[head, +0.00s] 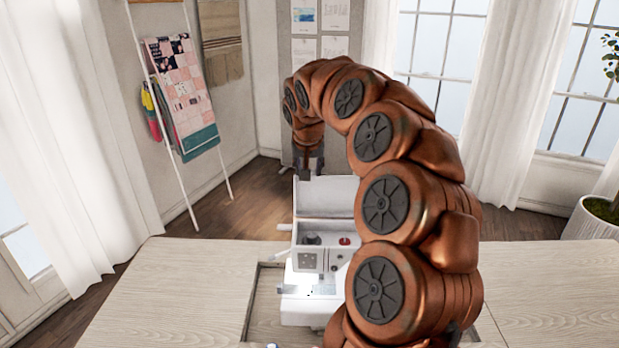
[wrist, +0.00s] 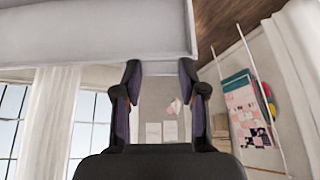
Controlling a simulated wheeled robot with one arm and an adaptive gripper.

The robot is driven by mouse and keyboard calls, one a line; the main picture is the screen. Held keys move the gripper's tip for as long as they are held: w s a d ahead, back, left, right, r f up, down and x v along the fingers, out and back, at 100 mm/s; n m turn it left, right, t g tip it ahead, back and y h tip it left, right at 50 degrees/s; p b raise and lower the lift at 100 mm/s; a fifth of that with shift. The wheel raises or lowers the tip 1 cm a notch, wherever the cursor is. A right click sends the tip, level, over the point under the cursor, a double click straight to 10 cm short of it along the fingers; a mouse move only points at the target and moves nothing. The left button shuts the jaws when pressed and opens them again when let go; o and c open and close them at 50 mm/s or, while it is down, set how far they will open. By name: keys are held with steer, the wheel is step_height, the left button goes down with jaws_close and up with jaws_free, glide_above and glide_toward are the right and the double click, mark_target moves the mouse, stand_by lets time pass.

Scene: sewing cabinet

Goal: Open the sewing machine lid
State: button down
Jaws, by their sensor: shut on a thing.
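The white sewing machine (head: 318,285) sits in the opening of the wooden cabinet top. Its lid (head: 327,198) is swung up and stands about upright at the back, so the red knob and the inside of the machine's top show. My gripper (head: 308,170) is at the lid's upper edge, on the left part. In the wrist view the fingertips of my gripper (wrist: 160,66) meet the edge of the pale lid panel (wrist: 90,30); the gripper is shut on the lid, with the fingers still spaced apart. My arm hides the machine's right side.
The cabinet top (head: 160,290) spreads bare to the left and right of the machine. A ladder rack with a quilt (head: 182,90) leans on the wall at the back left. White curtains and windows stand behind, and a potted plant (head: 597,215) is at the right.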

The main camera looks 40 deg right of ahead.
steer(key=s+a+t+h+b, duration=0.1)
steer(key=b, duration=0.4)
steer(key=shift+s+r, duration=0.15)
steer(key=shift+s, duration=0.05)
steer(key=c, duration=0.9)
jaws_free()
steer(key=shift+o, duration=1.3)
steer(key=v, duration=1.2)
